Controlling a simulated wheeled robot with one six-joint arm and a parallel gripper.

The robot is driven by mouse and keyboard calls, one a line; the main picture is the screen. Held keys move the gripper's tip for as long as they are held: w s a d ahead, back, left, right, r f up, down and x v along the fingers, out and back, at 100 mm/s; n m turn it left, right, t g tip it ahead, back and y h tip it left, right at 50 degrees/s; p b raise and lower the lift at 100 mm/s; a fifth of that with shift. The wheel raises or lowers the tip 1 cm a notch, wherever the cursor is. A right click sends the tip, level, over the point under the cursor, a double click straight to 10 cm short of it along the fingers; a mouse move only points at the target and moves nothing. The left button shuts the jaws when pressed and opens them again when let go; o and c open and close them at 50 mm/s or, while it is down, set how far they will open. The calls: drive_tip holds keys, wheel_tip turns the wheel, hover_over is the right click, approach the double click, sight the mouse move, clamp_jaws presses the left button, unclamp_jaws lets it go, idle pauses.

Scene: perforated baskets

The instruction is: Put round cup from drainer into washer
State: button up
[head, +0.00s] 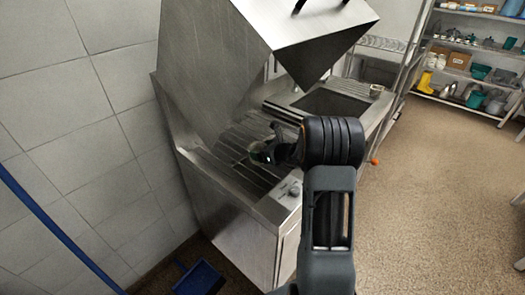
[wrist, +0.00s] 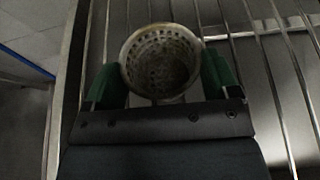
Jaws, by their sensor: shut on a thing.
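The round cup (wrist: 160,62) is a metal cup with a perforated inside, seen from above in the wrist view. My gripper (wrist: 163,80) is shut on it, with one green finger pad on each side. In the head view the cup (head: 258,153) is small and dark at the tip of my gripper (head: 270,147), partly hidden by it. Both are over the slatted rack of the steel washer (head: 228,208), whose hood (head: 215,75) is raised. Bars run beneath the cup in the wrist view. I cannot tell whether the cup touches them.
The hood overhangs the rack's far left side. Shelves (head: 470,60) with containers stand at back right. Open floor (head: 430,190) lies right.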

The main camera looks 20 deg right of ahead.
drive_tip(key=shift+f, duration=0.15)
drive_tip(key=shift+f, duration=0.15)
drive_tip(key=o, duration=0.8)
drive_tip(key=shift+r, duration=0.2)
